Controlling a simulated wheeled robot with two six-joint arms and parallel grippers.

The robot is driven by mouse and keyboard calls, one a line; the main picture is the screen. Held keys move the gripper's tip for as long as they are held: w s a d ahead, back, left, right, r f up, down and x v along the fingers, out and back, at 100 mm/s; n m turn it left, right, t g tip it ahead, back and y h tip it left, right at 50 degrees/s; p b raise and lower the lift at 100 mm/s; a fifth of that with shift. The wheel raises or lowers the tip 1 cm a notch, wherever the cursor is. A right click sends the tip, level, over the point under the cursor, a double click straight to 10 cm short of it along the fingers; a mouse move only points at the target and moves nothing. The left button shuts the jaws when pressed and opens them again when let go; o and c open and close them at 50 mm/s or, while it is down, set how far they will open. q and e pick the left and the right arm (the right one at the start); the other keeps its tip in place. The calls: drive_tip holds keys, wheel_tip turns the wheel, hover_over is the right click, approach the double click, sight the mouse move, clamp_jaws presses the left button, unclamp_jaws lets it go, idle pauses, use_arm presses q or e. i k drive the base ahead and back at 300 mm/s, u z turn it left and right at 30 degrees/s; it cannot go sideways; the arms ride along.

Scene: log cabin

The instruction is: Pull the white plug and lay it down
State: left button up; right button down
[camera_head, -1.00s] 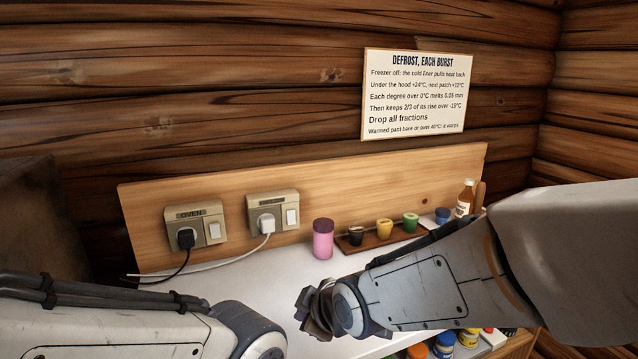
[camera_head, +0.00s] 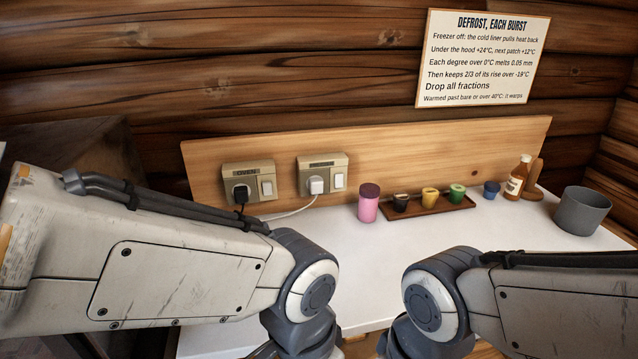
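The white plug (camera_head: 316,185) sits in the right-hand socket box (camera_head: 337,172) on the wooden backboard, with a white cord running down and left from it. A black plug (camera_head: 241,194) sits in the left-hand socket box (camera_head: 262,177), labelled OVEN. The label over the white plug is too small to read. My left arm comes in from the left and my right arm from the right, both low in front of the white counter. Both grippers are below the picture's bottom edge, so their fingers are hidden.
The white counter (camera_head: 310,255) is clear below the sockets. A sign (camera_head: 483,58) hangs above.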

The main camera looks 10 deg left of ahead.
sight(316, 185)
drive_tip(key=u, duration=1.75)
drive_tip(key=k, duration=1.15)
drive_tip(key=z, duration=1.55)
drive_tip(key=i, duration=0.55)
